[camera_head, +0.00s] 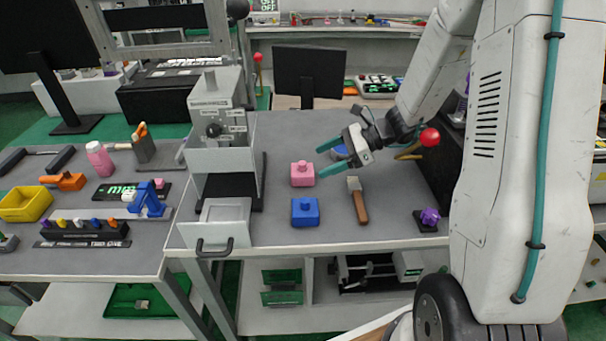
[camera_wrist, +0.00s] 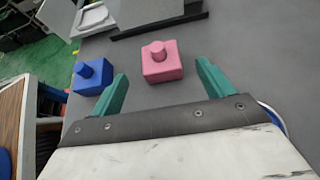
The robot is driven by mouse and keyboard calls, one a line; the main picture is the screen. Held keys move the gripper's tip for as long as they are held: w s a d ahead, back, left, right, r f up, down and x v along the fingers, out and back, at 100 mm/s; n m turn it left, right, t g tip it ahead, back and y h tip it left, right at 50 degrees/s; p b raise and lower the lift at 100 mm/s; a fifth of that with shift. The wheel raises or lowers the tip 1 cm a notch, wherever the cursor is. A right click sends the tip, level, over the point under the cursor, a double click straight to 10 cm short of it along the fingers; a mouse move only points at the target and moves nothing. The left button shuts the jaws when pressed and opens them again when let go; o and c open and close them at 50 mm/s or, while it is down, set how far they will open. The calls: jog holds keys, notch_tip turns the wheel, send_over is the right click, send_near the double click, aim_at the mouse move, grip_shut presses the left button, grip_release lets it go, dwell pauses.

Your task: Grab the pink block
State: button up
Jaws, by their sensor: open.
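The pink block (camera_head: 302,174) has a small knob on top and stands upright on the grey table in the head view. It also shows in the wrist view (camera_wrist: 162,64), ahead of the fingertips and roughly between their lines. My gripper (camera_head: 327,148) is open and empty, with teal fingers, to the right of the pink block and above the table in the head view. In the wrist view both teal fingers (camera_wrist: 160,84) are spread apart, and neither touches the pink block.
A blue block (camera_head: 305,212) stands in front of the pink one; in the wrist view it lies left, near the left finger. A grey lever fixture (camera_head: 219,125) stands to the left. A purple piece (camera_head: 429,217) sits near the front edge.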

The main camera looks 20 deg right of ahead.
aim_at(306, 167)
jog(key=x, duration=0.5)
jog(key=c, duration=1.2)
jog(key=shift+r, duration=0.1)
jog(key=shift+c, duration=0.2)
